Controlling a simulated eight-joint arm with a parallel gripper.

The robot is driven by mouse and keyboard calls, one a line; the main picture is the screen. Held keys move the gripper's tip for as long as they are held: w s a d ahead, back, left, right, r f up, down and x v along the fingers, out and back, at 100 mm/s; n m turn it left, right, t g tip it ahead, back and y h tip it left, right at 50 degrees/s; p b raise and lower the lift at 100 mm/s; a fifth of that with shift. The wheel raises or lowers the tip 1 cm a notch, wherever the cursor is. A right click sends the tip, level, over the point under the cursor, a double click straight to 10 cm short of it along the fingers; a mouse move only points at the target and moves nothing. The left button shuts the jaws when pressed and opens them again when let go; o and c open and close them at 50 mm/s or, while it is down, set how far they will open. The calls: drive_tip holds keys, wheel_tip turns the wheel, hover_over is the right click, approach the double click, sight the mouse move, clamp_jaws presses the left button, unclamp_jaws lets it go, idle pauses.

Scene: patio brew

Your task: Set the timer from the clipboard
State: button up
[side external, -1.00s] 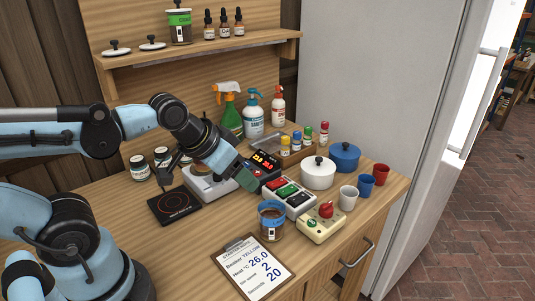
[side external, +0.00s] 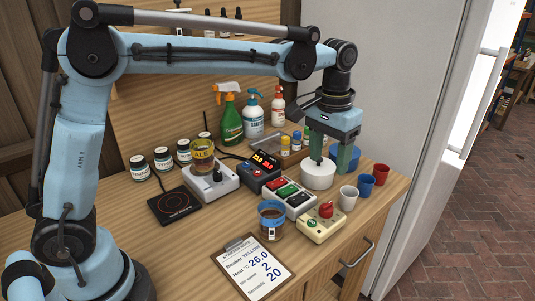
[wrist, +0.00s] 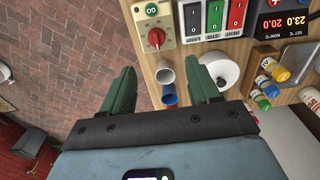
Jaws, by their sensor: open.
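The clipboard (side external: 234,245) lies at the front of the counter and reads "Beaker YELLOW", heat 26.0 °C, 2, and 20 seconds. The timer, taken to be the beige box with a red knob and a green button (side external: 316,234), sits at the counter's right front. It also shows at the top of the wrist view (wrist: 138,28). My gripper (side external: 332,158) is open and empty, pointing down over the pots behind the timer. In the wrist view its green fingers (wrist: 161,88) are wide apart, with cups beyond them.
The white pot (side external: 318,180) is right below my gripper; the blue pot is partly hidden behind it. Small cups (side external: 348,197) stand to the right. A switch box (side external: 299,204), a red display unit (side external: 266,168) and a blue-banded beaker (side external: 272,231) are left of the timer.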

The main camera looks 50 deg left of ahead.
sight(327, 204)
drive_tip(key=f, duration=0.8)
drive_tip(key=d+f, duration=0.1)
drive_tip(key=f, duration=0.3)
drive_tip(key=shift+w+f, duration=0.4)
drive_tip(key=c, duration=1)
drive_tip(key=shift+c, duration=0.2)
